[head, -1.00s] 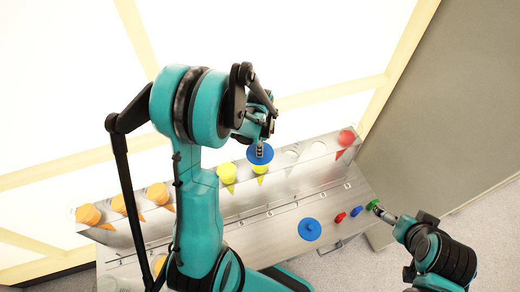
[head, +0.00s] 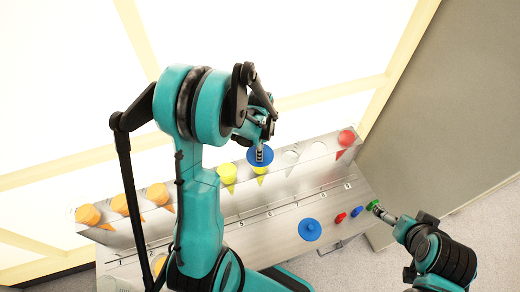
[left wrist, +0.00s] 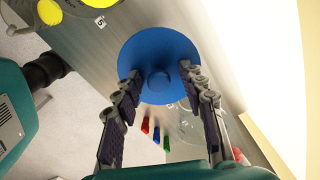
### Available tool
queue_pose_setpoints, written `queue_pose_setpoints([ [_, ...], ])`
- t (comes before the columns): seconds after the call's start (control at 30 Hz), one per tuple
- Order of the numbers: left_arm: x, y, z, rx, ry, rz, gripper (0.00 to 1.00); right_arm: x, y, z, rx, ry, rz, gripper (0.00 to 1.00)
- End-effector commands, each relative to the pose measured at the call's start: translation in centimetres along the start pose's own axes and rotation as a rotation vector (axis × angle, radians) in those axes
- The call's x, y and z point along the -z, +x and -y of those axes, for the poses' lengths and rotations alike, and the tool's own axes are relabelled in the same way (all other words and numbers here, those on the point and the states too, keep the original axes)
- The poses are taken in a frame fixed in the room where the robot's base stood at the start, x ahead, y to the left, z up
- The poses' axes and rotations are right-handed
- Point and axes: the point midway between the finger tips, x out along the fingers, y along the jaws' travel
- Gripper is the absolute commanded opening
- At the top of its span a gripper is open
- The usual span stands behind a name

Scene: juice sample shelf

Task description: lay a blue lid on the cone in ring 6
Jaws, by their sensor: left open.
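A blue lid (head: 260,158) with a central knob lies over the top of a yellow cone (head: 261,180) in the rack. It also shows in the left wrist view (left wrist: 158,45), where it hides what is beneath it. My left gripper (head: 262,150) is just above this lid; in the left wrist view its fingers (left wrist: 162,90) are spread apart on either side of the knob (left wrist: 158,82). A second blue lid (head: 310,229) lies on the lower panel. My right gripper (head: 377,209) is beside a small green piece (head: 373,204); its jaws are too small to read.
The metal rack (head: 325,170) holds another yellow cone (head: 227,173), orange cones (head: 157,194) on the left and a red cone (head: 346,138) at the right end. Two rings right of the lid look empty. Small red (head: 340,217) and blue (head: 356,211) pieces lie near the green one.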

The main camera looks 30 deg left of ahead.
Motion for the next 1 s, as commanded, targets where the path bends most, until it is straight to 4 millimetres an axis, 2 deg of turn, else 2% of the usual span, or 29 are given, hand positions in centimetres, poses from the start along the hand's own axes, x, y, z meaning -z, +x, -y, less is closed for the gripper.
queue_pose_setpoints([
  [0.17,0.0,-2.8,0.0,0.000,0.000,0.000,0.41,0.3,-0.5,0.0,0.000,0.000,0.000,1.00],
  [0.5,0.0,-10.0,0.0,0.000,0.000,0.000,0.41,0.8,-1.2,0.0,0.000,0.000,0.000,1.00],
  [0.73,0.1,-12.3,-0.2,0.007,-0.012,-0.002,0.41,0.9,-1.3,0.0,0.000,0.000,0.000,1.00],
  [0.87,0.8,-14.1,-1.8,0.062,-0.111,-0.020,0.41,0.9,-1.3,0.0,0.000,0.000,0.000,1.00],
  [1.0,2.1,-16.8,-5.1,0.174,-0.335,-0.091,0.41,0.9,-1.3,0.0,0.000,0.000,0.000,1.00],
])
